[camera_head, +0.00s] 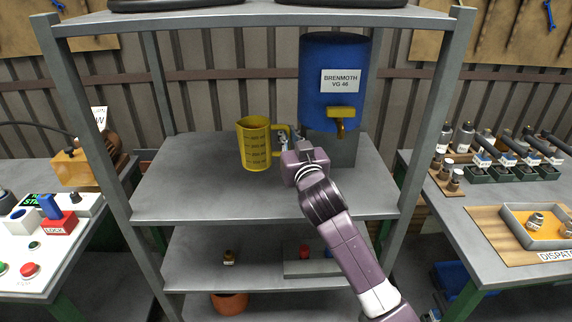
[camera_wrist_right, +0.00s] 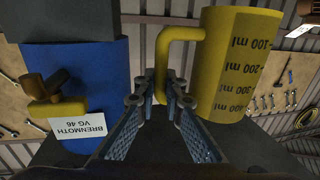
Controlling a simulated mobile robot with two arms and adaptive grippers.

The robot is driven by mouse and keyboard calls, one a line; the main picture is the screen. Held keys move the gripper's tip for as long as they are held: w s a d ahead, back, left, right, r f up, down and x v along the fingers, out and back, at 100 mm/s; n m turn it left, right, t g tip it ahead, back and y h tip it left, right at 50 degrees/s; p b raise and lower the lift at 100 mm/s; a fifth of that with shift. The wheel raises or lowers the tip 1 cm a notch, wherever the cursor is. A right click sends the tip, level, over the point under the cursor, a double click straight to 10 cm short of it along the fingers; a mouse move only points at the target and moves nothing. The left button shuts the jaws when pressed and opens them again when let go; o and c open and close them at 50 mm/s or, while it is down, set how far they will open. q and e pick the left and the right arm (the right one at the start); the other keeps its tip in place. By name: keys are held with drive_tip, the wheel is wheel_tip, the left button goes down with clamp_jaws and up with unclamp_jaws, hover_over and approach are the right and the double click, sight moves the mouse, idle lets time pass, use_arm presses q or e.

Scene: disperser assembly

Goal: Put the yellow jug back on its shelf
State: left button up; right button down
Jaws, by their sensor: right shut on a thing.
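The yellow jug (camera_head: 254,146) is upright at the grey rack's middle shelf (camera_head: 185,185), left of the blue drum. I cannot tell whether its base touches the shelf or is slightly above it. Its handle points right in the head view. My right gripper (camera_head: 286,142) reaches in from the front right and is shut on that handle. In the right wrist view the jug (camera_wrist_right: 240,65) appears upside down, with the handle (camera_wrist_right: 163,55) between my right gripper's fingertips (camera_wrist_right: 160,88). My left gripper is not in view.
The blue drum (camera_head: 316,65) with a yellow tap (camera_head: 341,115) stands on a grey block close to my right gripper. Rack posts (camera_head: 105,150) flank the shelf. The shelf's left and front are clear. Benches with equipment stand at both sides.

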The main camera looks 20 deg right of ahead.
wheel_tip(320, 180, down, 9)
drive_tip(key=shift+r, duration=0.1)
idle(0.3)
drive_tip(key=shift+f, duration=0.25)
drive_tip(key=c, duration=2)
unclamp_jaws()
